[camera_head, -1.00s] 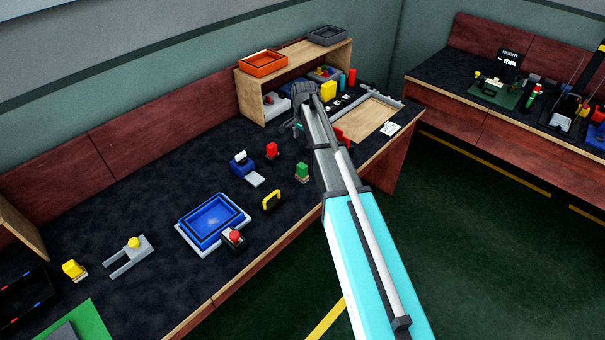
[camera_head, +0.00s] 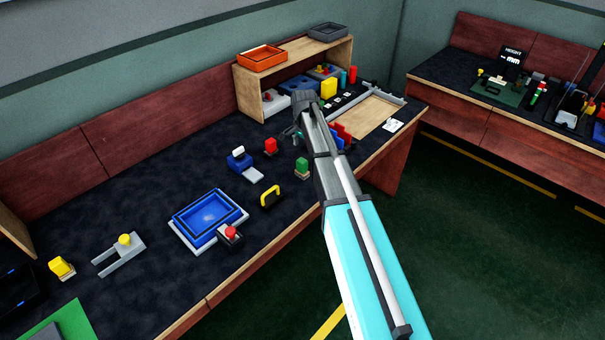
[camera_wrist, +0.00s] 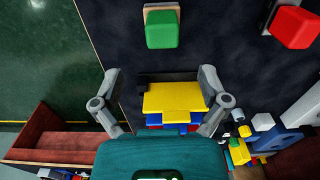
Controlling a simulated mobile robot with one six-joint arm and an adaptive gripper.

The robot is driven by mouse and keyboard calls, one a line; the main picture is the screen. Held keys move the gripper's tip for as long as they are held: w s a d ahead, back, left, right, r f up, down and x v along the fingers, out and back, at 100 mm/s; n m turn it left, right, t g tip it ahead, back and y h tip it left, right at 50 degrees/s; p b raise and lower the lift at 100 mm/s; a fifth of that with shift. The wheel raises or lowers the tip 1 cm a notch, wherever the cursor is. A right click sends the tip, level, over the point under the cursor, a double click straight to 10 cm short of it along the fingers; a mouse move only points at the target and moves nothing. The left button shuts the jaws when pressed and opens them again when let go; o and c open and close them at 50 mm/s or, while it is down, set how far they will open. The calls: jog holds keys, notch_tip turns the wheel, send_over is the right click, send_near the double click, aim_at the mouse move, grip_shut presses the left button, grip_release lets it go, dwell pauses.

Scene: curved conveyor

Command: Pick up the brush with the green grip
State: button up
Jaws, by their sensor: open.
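The brush with the green grip (camera_head: 302,166) stands on the dark bench top near its front edge, green block up with a tan base. In the wrist view its green grip (camera_wrist: 162,30) is at the top centre, beyond my fingertips. My gripper (camera_wrist: 160,76) is open, its two fingers wide apart, with the green grip apart from both. In the head view my gripper (camera_head: 297,134) is above the bench, behind the brush, partly hidden by my arm. A yellow block (camera_wrist: 175,97) over blue and red pieces shows between the fingers, lower down.
A red-gripped block (camera_head: 271,146) stands left of my gripper; it also shows in the wrist view (camera_wrist: 295,28). A blue device (camera_head: 240,160), a yellow handle (camera_head: 271,196) and a blue tray (camera_head: 179,220) lie left. A wooden shelf (camera_head: 342,57) stands behind.

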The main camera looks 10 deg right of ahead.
aim_at(302, 160)
jog(key=shift+f+b, duration=0.8)
jog(key=shift+f, duration=0.3)
jog(key=f+b, duration=0.3)
jog(key=shift+a+f, duration=0.25)
jog(key=shift+a, duration=0.1)
jog(key=shift+f+b, duration=0.85)
jog(key=shift+b, duration=0.25)
jog(key=shift+c, duration=0.2)
grip_shut()
jog(key=shift+r, duration=0.2)
